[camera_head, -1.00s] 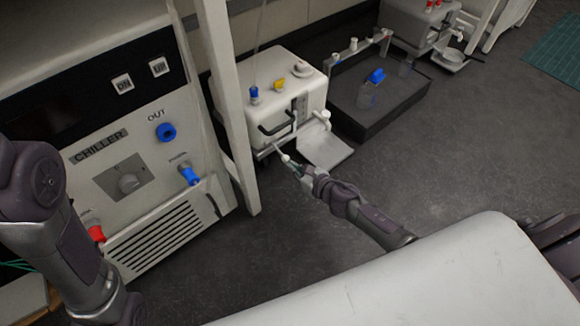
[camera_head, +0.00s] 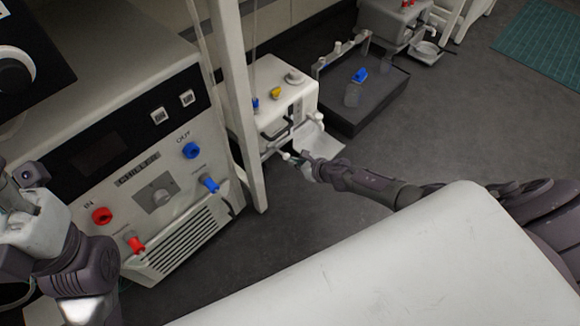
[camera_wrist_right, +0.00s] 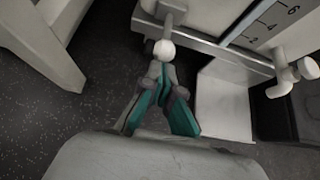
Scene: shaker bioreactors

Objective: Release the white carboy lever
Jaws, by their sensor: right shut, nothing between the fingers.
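The white carboy (camera_head: 266,100) stands on the floor beside a white post, with blue and yellow fittings on top. Its white lever has a round white knob (camera_wrist_right: 163,49), low on the carboy's front; the knob also shows in the head view (camera_head: 287,156). My right gripper (camera_wrist_right: 164,76) is shut and empty, its teal-lined fingers meeting just below the knob in the wrist view. It also shows in the head view (camera_head: 300,163) by the knob. I cannot tell whether the tips touch it. My left gripper is partly in view at the left edge, its fingers unclear.
A chiller (camera_head: 150,185) with red and blue ports stands to the left of the post (camera_head: 240,110). A white plate (camera_head: 318,144) juts out from the carboy's front. A dark tray (camera_head: 372,100) holding a blue-capped bottle (camera_head: 354,88) lies to the right.

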